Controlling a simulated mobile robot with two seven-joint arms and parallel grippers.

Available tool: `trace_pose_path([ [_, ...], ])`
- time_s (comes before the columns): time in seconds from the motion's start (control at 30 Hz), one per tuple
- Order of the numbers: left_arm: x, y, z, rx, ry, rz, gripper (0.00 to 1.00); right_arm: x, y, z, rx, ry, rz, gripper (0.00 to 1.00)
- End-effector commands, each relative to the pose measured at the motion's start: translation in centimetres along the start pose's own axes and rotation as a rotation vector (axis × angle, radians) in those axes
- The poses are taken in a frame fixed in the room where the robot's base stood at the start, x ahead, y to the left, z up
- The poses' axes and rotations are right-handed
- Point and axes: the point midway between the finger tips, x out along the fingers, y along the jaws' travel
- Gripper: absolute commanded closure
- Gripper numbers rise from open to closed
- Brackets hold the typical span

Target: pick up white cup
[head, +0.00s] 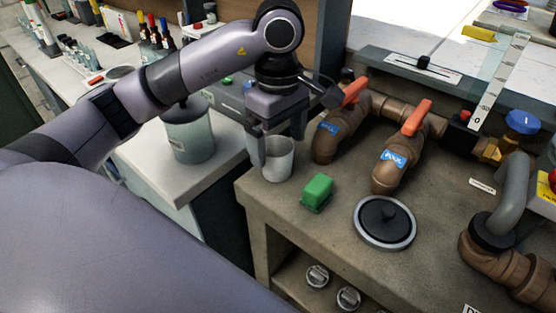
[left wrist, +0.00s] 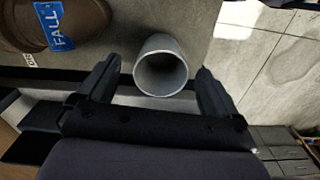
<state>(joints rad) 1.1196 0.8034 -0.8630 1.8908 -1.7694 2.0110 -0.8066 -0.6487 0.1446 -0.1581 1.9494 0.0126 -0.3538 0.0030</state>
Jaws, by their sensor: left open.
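The white cup (head: 279,163) stands upright on the concrete counter, near its left corner. In the left wrist view the cup (left wrist: 160,68) shows its round open mouth and looks empty. My left gripper (head: 277,150) points down at the cup, with one finger at its left side and the other largely hidden in the head view. In the left wrist view the two open fingers of the left gripper (left wrist: 159,88) lie on either side of the cup, with a gap on each side. My right gripper is not in view.
A green block (head: 316,192) lies just right of the cup. Brown pipes (head: 339,135) with orange handles stand behind it. A round black lid (head: 385,222) lies farther right. A grey canister (head: 189,135) stands on the white counter at left.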

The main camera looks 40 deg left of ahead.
Motion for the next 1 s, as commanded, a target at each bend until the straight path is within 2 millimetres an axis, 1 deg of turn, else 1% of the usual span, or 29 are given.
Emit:
trace_pose_path([
  [0.17, 1.6, -0.1, -0.1, 0.001, -0.002, -0.003, 0.06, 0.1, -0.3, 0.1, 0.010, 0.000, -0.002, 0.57],
  [0.4, 4.6, -0.2, -0.2, 0.000, -0.002, -0.001, 0.06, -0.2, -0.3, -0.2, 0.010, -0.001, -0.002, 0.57],
  [0.5, 5.1, -0.2, -0.3, 0.000, -0.001, 0.000, 0.06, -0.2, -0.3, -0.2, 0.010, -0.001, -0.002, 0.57],
  [0.7, 5.2, -0.2, -0.3, 0.000, -0.001, 0.001, 0.06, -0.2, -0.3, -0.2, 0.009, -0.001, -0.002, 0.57],
  [0.73, 5.2, -0.2, -0.3, 0.000, -0.001, 0.001, 0.10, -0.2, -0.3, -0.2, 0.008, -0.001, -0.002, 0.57],
  [0.77, 5.2, -0.2, -0.3, 0.000, -0.001, 0.001, 0.19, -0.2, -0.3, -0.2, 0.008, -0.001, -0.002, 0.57],
  [0.8, 5.1, -0.2, -0.3, 0.000, -0.001, 0.001, 0.33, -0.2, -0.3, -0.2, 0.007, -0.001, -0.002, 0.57],
  [0.87, 5.1, -0.2, -0.3, 0.000, -0.001, 0.001, 0.52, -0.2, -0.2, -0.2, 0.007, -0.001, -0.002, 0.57],
  [0.9, 5.1, -0.2, -0.3, 0.000, -0.001, 0.001, 0.64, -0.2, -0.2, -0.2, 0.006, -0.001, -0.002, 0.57],
  [1.0, 5.1, -0.2, -0.3, -0.001, -0.001, 0.001, 0.64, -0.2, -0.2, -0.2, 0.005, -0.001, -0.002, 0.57],
])
